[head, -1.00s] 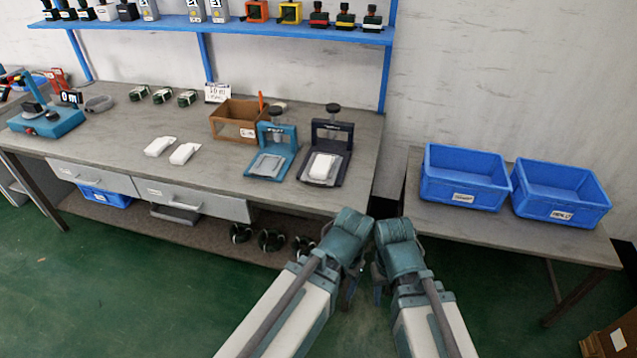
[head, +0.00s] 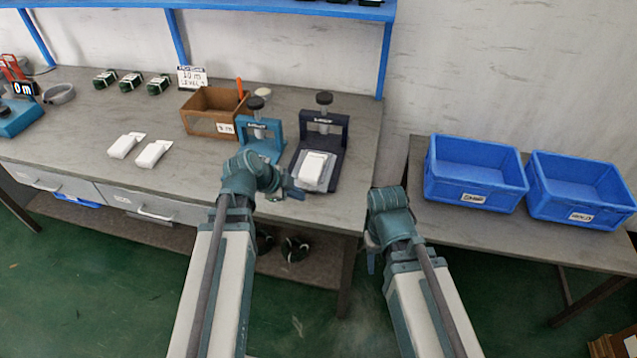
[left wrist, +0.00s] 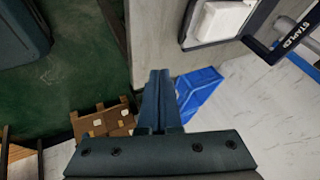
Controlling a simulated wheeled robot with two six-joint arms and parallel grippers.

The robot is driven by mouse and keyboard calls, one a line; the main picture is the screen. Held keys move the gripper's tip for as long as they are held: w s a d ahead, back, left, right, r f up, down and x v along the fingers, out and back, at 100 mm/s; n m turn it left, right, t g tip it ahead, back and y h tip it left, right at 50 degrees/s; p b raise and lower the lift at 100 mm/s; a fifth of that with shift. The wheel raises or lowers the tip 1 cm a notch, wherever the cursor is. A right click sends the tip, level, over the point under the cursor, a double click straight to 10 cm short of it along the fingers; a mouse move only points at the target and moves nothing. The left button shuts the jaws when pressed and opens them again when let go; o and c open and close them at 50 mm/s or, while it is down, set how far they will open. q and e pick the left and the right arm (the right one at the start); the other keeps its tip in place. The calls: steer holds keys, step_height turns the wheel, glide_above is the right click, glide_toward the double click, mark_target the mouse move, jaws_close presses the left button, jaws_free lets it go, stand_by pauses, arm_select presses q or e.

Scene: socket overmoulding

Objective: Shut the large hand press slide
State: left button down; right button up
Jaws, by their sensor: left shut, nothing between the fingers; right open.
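The large hand press (head: 321,150) is the dark one at the right end of the bench. A white block sits on its slide (head: 313,171), which sticks out toward the front. In the left wrist view the slide (left wrist: 218,20) shows at the top. My left gripper (head: 296,193) is shut and empty, just in front of the slide's front left edge. Whether it touches the slide I cannot tell. The shut fingers also show in the left wrist view (left wrist: 158,100). My right gripper (head: 371,262) hangs open in the gap between the tables, its fingers partly hidden.
A smaller blue press (head: 263,131) stands left of the large one, partly behind my left arm. A wooden box (head: 211,112) and two white pieces (head: 152,154) lie farther left. Two blue bins (head: 476,174) stand on the right table (head: 440,231). The bench front right is clear.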

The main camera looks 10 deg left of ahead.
mark_target(332, 165)
arm_select(q)
steer(key=b+x, duration=0.2)
steer(key=x, duration=0.1)
steer(key=b+x, duration=0.6)
steer(key=shift+w+a+f, duration=0.1)
steer(key=shift+w+f, duration=0.2)
steer(key=shift+w, duration=0.05)
steer(key=w, duration=0.3)
steer(key=shift+w+d, duration=0.25)
steer(key=shift+w, duration=0.35)
steer(key=w, duration=1.4)
steer(key=shift+d, duration=0.2)
steer(key=shift+s, duration=0.25)
